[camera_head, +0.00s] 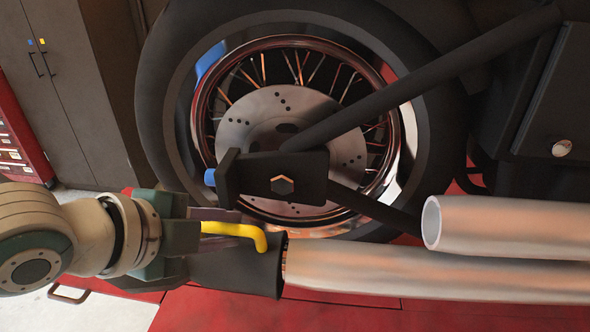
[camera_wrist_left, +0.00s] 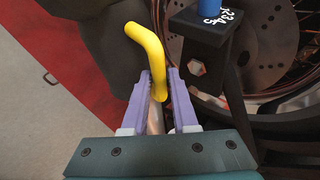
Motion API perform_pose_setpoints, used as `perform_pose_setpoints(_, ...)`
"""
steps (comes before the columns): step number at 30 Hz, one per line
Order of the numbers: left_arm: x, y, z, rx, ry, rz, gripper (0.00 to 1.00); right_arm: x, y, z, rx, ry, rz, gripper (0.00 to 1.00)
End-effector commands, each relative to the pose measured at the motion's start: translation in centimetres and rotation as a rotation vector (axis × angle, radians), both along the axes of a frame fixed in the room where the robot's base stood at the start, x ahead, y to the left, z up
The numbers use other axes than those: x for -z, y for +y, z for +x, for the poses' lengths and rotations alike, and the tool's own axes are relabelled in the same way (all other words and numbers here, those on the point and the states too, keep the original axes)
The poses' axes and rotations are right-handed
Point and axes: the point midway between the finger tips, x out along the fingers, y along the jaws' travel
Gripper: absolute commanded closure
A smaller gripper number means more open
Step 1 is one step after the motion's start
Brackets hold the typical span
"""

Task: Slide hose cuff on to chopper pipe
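The dark grey hose cuff (camera_head: 245,272) has a bent yellow handle (camera_head: 238,230). My left gripper (camera_head: 205,225) comes in from the left and is shut on this handle. In the left wrist view its purple fingers (camera_wrist_left: 162,85) sit on both sides of the yellow handle (camera_wrist_left: 150,45), with the dark cuff (camera_wrist_left: 105,60) beside them. The lower chopper pipe (camera_head: 430,275) lies roughly in line with the cuff, its end right at the cuff's mouth. I cannot tell whether the pipe end is inside. The upper pipe (camera_head: 510,227) shows an open, uncovered end. My right gripper is not in view.
The rear wheel (camera_head: 300,110) with its brake disc and a dark axle block (camera_head: 270,178) stand just above the gripper. A red lift surface (camera_head: 250,312) lies below. A grey cabinet (camera_head: 75,90) and a red drawer unit (camera_head: 15,145) stand at the left.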

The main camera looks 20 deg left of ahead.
Motion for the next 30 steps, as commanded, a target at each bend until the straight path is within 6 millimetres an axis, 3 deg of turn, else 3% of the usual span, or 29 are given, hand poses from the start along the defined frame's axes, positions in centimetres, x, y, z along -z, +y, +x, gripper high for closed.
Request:
perform_pose_setpoints(1,0.0,0.0,0.0,0.0,-0.001,0.001,0.67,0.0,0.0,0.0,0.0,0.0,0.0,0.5)
perform_pose_setpoints(7,0.0,0.0,0.0,-0.001,0.0,0.001,0.46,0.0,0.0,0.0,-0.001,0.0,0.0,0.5)
perform_pose_setpoints(18,-0.4,0.3,-0.7,0.0,0.005,0.004,0.46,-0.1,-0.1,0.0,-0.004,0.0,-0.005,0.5)
perform_pose_setpoints(30,-4.8,1.3,-6.1,0.003,0.004,0.002,0.46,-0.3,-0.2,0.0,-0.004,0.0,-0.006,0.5)
